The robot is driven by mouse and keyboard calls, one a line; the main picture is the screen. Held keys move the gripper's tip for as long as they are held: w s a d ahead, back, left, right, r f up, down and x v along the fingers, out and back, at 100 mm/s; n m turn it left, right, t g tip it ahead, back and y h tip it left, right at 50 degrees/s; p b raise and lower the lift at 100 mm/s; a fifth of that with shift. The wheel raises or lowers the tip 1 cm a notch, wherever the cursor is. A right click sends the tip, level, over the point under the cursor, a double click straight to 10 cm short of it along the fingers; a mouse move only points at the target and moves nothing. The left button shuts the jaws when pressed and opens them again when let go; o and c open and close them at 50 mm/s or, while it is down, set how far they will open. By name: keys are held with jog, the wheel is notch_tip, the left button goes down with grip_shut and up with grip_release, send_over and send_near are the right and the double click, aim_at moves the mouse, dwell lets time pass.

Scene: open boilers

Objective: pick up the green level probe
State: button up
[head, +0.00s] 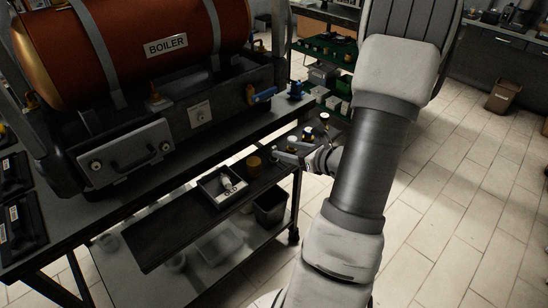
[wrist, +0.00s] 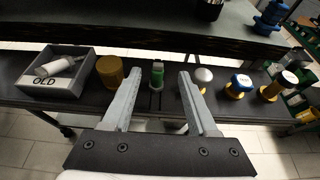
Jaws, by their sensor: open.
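The green level probe (wrist: 158,74) stands upright on the dark lower shelf, in the wrist view between and just beyond my fingertips. My gripper (wrist: 156,78) is open, with one finger on each side of the probe and no visible contact. In the head view my gripper (head: 290,153) reaches in over the right end of the shelf. I cannot make out the probe clearly there.
Left of the probe are a mustard cylinder (wrist: 110,70) and a tray marked OLD (wrist: 56,72) holding a white part. Right of it stand a white-domed part (wrist: 203,76), a blue-topped part (wrist: 240,84) and others. The boiler bench (head: 210,150) overhangs behind.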

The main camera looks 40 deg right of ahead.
aim_at(274, 147)
jog(key=shift+x, duration=3.05)
jog(key=shift+s+a+f, duration=0.1)
grip_shut()
